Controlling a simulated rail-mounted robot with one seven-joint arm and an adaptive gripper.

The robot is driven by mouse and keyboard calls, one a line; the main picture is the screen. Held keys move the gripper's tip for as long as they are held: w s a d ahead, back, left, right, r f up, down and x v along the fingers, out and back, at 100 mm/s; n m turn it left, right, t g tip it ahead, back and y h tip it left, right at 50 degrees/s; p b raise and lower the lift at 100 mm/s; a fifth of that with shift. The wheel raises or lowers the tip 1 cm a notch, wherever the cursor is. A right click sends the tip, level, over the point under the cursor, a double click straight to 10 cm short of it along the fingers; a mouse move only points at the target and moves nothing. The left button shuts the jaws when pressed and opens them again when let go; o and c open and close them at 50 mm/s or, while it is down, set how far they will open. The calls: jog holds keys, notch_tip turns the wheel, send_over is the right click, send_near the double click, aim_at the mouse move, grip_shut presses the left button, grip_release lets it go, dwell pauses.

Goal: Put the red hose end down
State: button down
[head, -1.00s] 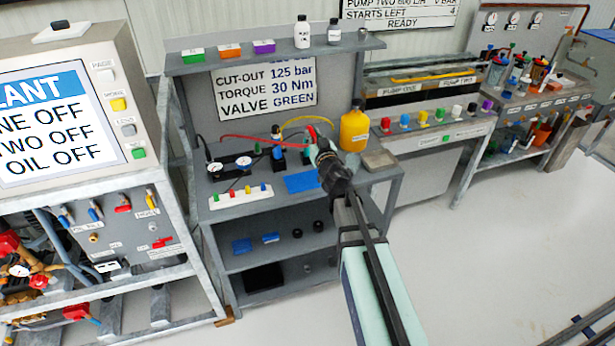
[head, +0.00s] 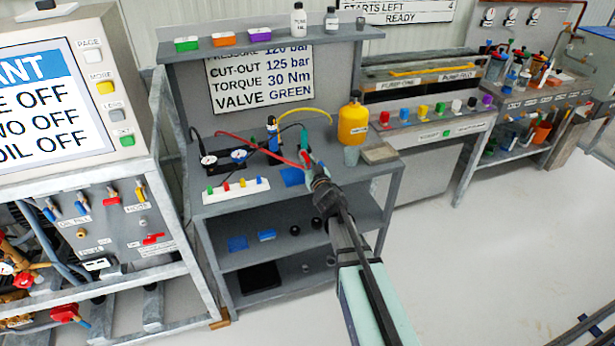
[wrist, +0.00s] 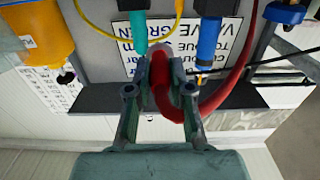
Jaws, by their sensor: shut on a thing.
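My gripper (wrist: 160,95) is shut on the red hose end, seen between the two fingers in the wrist view. In the head view my gripper (head: 310,168) is over the front part of the grey workbench (head: 345,183). The red hose (head: 258,145) runs from the gauges at the bench's left to my gripper. In the wrist view the red hose (wrist: 222,95) bends away to the right and up. A blue pad (head: 291,177) lies on the bench just left of my gripper. Whether the hose end touches the bench is hidden by my gripper.
A blue fitting (head: 272,135) stands behind my gripper, with a yellow hose (head: 305,112) arching nearby. A yellow bottle (head: 353,122), a clear cup (head: 351,156) and a flat tray (head: 379,154) are at the right. A white strip with coloured knobs (head: 236,190) lies front left.

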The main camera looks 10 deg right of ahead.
jog(key=shift+f, duration=2.35)
jog(key=shift+f+b, duration=0.1)
jog(key=shift+b, duration=0.25)
jog(key=shift+f+b, duration=0.3)
jog(key=shift+f, duration=0.2)
jog(key=c, duration=1)
grip_release()
jog(key=shift+c, duration=0.2)
jog(key=shift+r, duration=0.2)
